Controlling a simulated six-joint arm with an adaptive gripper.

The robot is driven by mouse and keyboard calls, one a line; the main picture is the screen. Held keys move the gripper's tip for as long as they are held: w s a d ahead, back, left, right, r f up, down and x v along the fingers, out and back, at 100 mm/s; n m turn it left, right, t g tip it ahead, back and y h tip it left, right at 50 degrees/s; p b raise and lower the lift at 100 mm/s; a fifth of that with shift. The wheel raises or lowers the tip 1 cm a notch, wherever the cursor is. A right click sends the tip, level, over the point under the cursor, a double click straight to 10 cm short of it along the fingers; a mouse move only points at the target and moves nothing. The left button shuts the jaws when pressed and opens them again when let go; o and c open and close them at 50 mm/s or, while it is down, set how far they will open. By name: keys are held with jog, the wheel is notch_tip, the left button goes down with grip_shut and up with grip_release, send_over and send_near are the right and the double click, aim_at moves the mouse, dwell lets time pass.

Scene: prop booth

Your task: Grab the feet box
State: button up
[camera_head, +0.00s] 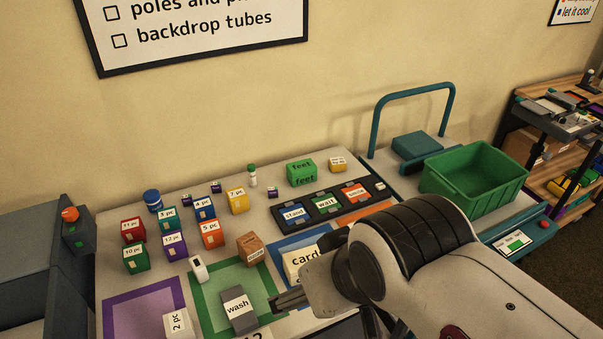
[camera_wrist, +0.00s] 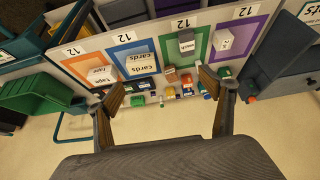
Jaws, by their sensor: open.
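The feet box (camera_head: 301,173) is a green box marked "feet" on its top and front. It stands upright at the back of the table, near the wall, behind the dark tray (camera_head: 375,191) with the stand, wait and smile cards. In the wrist view a small green box (camera_wrist: 138,101) that looks like it lies between the fingers, at a distance. My gripper (camera_head: 281,302) is low at the front of the table, by the wash box, well apart from the feet box. In the wrist view my gripper (camera_wrist: 165,84) shows two spread fingers with nothing held.
Small numbered boxes stand at the left, including an orange one (camera_head: 212,234) and a yellow one (camera_head: 238,201). A wash box (camera_head: 238,310) and a green crate (camera_head: 470,190) are nearby.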

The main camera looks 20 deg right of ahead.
dwell(0.3)
jog(key=t, duration=0.8)
send_over(314, 170)
jog(key=s+a, duration=0.3)
jog(key=s, duration=0.2)
notch_tip(314, 170, down, 21)
jog(key=shift+s+d+f, duration=0.1)
jog(key=shift+f, duration=0.1)
jog(key=shift+x, duration=1.25)
jog(key=shift+f, duration=0.2)
